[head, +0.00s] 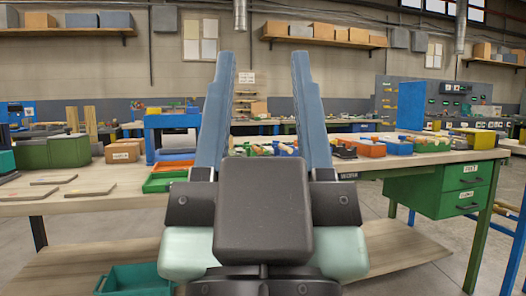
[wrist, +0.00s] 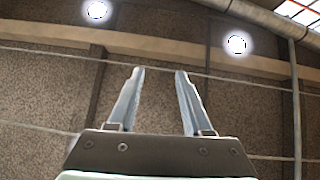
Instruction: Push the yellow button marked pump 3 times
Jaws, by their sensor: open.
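My gripper (head: 262,56) is raised in front of the head camera, its two blue-grey fingers apart and pointing up. Nothing is between the fingers. In the wrist view my gripper (wrist: 160,72) is also open and empty, against a brown wall. I cannot make out a yellow button marked pump in either view. A yellow-topped block (head: 474,138) lies at the right end of the workbench, but I cannot tell what it is. My gripper and wrist hide the middle of the bench.
The wooden workbench (head: 97,190) runs across the view, with an orange tray (head: 370,148), a green box (head: 69,150) and many small items. Green drawers (head: 466,185) hang under its right end. A grey panel with a blue board (head: 411,105) stands behind at right.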

